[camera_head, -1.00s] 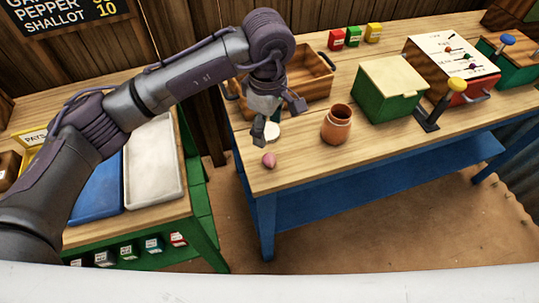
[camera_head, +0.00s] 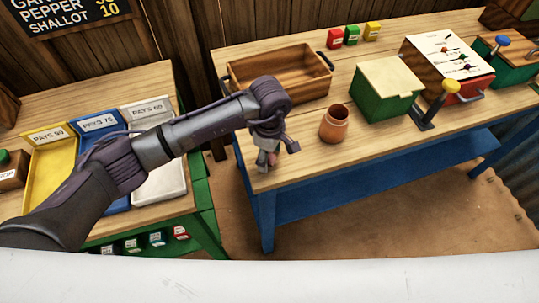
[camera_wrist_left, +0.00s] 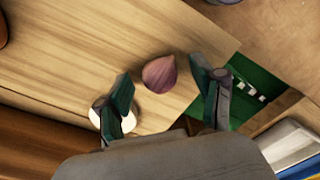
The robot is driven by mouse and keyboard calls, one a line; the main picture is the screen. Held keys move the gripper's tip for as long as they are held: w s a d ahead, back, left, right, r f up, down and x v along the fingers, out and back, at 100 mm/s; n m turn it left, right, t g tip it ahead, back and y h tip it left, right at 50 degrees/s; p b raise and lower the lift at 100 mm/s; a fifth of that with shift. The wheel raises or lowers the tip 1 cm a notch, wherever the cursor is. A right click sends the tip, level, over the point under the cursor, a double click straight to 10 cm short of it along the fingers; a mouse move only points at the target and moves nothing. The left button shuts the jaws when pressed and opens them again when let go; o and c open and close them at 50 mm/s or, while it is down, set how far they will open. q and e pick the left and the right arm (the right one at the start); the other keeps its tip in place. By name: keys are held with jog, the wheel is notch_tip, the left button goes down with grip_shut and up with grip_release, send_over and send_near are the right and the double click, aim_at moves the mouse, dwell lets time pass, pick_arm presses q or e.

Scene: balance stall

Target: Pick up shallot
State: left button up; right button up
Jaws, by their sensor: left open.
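The shallot (camera_wrist_left: 160,74) is a small pinkish-purple bulb lying on the wooden table top (camera_wrist_left: 75,55). In the left wrist view it lies in the gap between the tips of my left gripper (camera_wrist_left: 162,82). The jaws are apart, and I cannot tell whether either finger touches it. In the head view my left gripper (camera_head: 267,155) points down over the front left corner of the table and hides most or all of the shallot. My right gripper is not in view.
A round white thing (camera_wrist_left: 122,114) lies partly behind one finger. A wooden crate (camera_head: 230,72), an orange-brown jar (camera_head: 334,125) and a green box (camera_head: 378,98) stand on the same table. A lower stand with yellow, blue and white trays (camera_head: 160,188) is at the left.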

pick_arm(q)
jog(key=c, duration=0.9)
jog(key=shift+c, duration=0.2)
jog(key=shift+r, duration=0.1)
